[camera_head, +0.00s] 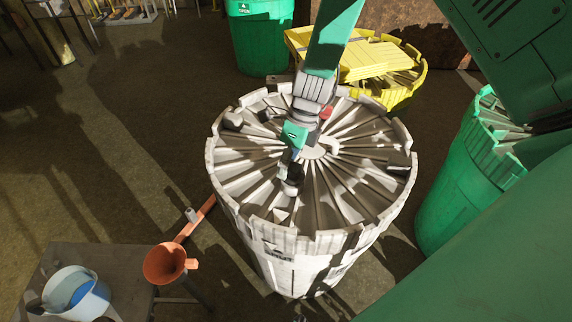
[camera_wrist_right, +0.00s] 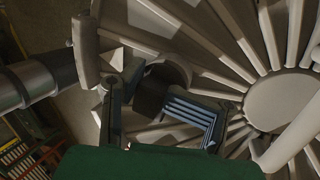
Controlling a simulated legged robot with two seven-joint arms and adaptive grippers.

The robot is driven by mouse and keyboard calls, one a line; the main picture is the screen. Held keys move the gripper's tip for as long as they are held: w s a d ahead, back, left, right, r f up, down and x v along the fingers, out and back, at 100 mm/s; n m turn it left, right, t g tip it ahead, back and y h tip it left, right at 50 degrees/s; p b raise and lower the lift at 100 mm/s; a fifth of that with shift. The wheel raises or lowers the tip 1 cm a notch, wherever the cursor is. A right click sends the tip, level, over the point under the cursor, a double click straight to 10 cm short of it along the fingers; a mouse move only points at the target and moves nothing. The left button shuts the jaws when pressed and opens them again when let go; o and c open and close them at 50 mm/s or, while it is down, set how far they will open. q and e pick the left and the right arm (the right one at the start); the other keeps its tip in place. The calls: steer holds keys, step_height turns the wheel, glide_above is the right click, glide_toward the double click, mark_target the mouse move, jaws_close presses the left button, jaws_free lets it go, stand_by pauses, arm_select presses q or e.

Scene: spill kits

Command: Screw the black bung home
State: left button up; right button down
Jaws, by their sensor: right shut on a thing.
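The white drum (camera_head: 310,245) stands upright in the middle of the head view, with a ribbed lid (camera_head: 345,175). My right gripper (camera_head: 291,178) reaches down onto the lid, left of its round centre. In the right wrist view, my right gripper (camera_wrist_right: 157,104) is shut on the black bung (camera_wrist_right: 155,90), with one finger on each side of it. The bung is at the lid, near the rim. The fingers hide part of it, and its thread and how deep it sits cannot be seen. My left gripper is not in view.
A grey table (camera_head: 50,265) at lower left holds a white bucket (camera_head: 52,300) with blue inside. An orange funnel (camera_head: 165,263) is beside it. Green drums stand behind (camera_head: 262,40) and at right (camera_head: 455,190). A yellow drum (camera_head: 408,88) stands close behind the white one.

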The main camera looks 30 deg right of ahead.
steer(key=shift+f, duration=0.6)
steer(key=c, duration=0.6)
jaws_free()
steer(key=shift+c, duration=0.2)
step_height(320, 180, up, 6)
steer(key=p, duration=0.6)
